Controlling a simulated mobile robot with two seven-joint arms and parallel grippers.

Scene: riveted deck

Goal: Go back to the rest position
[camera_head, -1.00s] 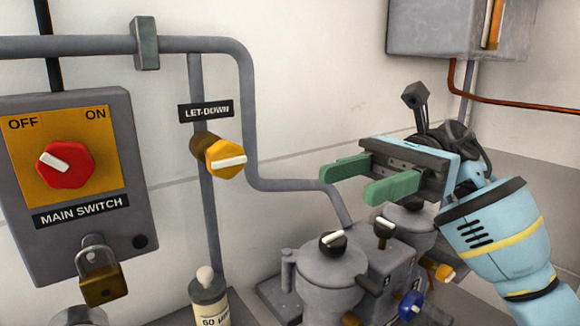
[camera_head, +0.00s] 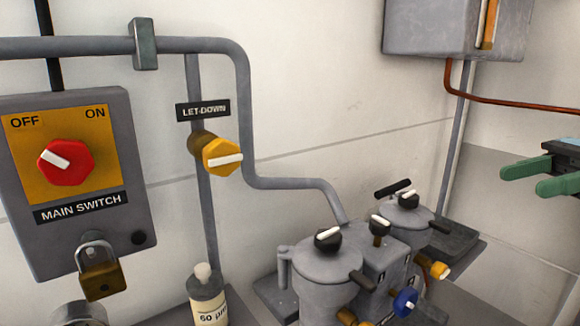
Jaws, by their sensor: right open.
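My right gripper (camera_head: 541,177) shows at the right edge of the head view, with two green fingers apart and nothing between them. The rest of it is cut off by the picture's edge. It is in the air, to the right of the grey pots and clear of them. My left gripper is not in the head view.
A main switch box (camera_head: 131,165) with a red knob (camera_head: 66,162) and a padlock (camera_head: 99,279) hangs at left. A yellow let-down valve knob (camera_head: 221,157) is on the pipe. Grey pots (camera_head: 325,275), a bottle (camera_head: 207,298) and an upper grey box (camera_head: 440,35) also show.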

